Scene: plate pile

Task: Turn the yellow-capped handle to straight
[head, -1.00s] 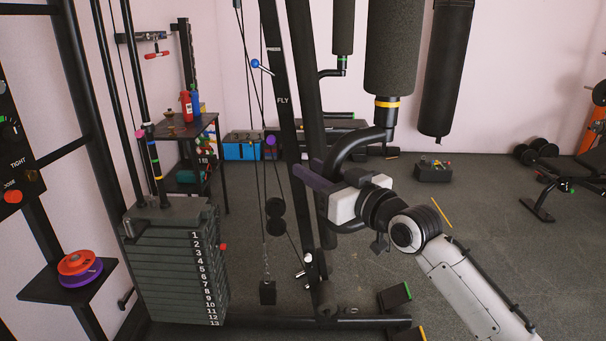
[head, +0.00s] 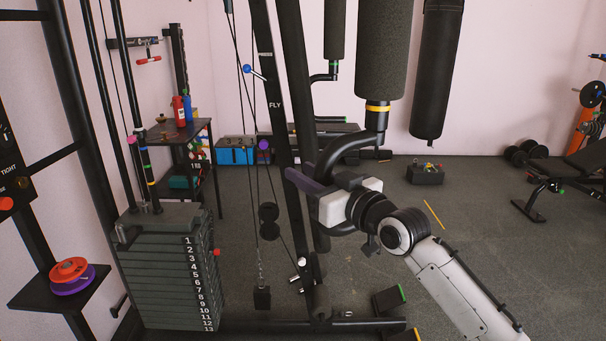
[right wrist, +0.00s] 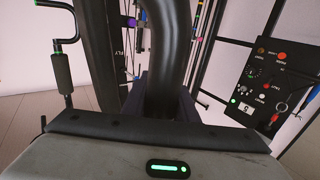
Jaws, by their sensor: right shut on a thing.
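The yellow-capped handle is a large dark grey padded roller (head: 383,50) in the upper middle of the head view. A yellow band (head: 378,108) circles its lower end. A curved black tube (head: 345,148) runs from under the pad down to the machine's upright. My right gripper (head: 318,176) comes in from the lower right and is shut on this tube, below the pad. In the right wrist view the tube (right wrist: 168,60) rises between the dark fingers. The pad's top is cut off in the head view. My left gripper is not in view.
A black upright marked FLY (head: 275,105) stands just left of my gripper. The weight stack (head: 170,270) is at lower left. A green-banded handle (head: 334,35) and a black hanging bag (head: 440,70) are behind.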

